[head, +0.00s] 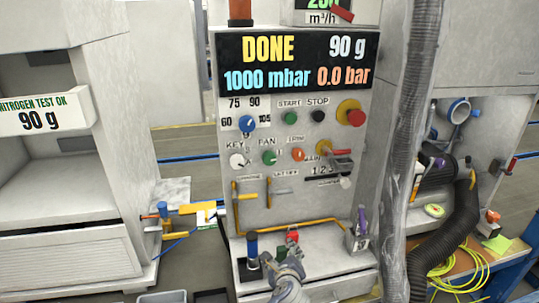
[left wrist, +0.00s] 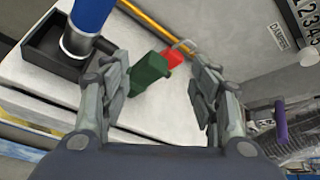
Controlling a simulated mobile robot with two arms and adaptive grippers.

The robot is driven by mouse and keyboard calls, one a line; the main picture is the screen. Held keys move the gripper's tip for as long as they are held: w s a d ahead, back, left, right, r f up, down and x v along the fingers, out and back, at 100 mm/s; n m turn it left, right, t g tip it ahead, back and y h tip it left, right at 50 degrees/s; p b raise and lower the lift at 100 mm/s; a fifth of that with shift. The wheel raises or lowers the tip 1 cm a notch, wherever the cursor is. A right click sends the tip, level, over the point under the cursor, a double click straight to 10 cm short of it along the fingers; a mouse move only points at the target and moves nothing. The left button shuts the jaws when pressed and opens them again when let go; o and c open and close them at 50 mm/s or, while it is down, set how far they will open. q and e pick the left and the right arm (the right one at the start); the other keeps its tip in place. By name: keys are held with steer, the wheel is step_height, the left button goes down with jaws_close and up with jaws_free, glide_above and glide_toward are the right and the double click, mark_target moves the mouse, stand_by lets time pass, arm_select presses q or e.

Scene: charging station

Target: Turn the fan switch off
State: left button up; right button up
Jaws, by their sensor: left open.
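The panel (head: 285,200) stands in the middle of the head view. Its fan switch (head: 268,157) is a round green knob under the FAN label; its exact setting is too small to read. My left gripper (head: 282,257) is low in front of the panel's white shelf, well below the fan switch and apart from it. In the left wrist view the left gripper (left wrist: 162,78) is open, with its fingers on either side of a green block (left wrist: 151,75) and a red padlock-like piece (left wrist: 171,58). The fan switch is not in that view. My right gripper is not in view.
A blue-handled tool (head: 252,245) stands in a black holder on the shelf (head: 325,262), left of my gripper. A yellow pipe (head: 300,225) runs behind. A purple-handled item (head: 361,220) is at the right. A thick grey hose (head: 405,150) hangs beside the panel.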

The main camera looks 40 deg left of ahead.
arm_select(q)
steer(key=w+a+r+m+t+y, duration=0.1)
steer(key=w+a+r+m+y, duration=0.2)
steer(key=r, duration=0.8)
steer(key=m+y+p, duration=0.1)
steer(key=m+y, duration=0.2)
steer(key=m, duration=0.2)
glide_toward(270, 160)
steer(key=a, duration=0.1)
steer(key=shift+t, duration=0.4)
steer(key=x, duration=0.5)
steer(key=p+x, duration=0.1)
steer(key=x, duration=0.4)
steer(key=shift+w+f, duration=0.2)
steer(key=shift+w, duration=0.05)
steer(key=c, duration=1.1)
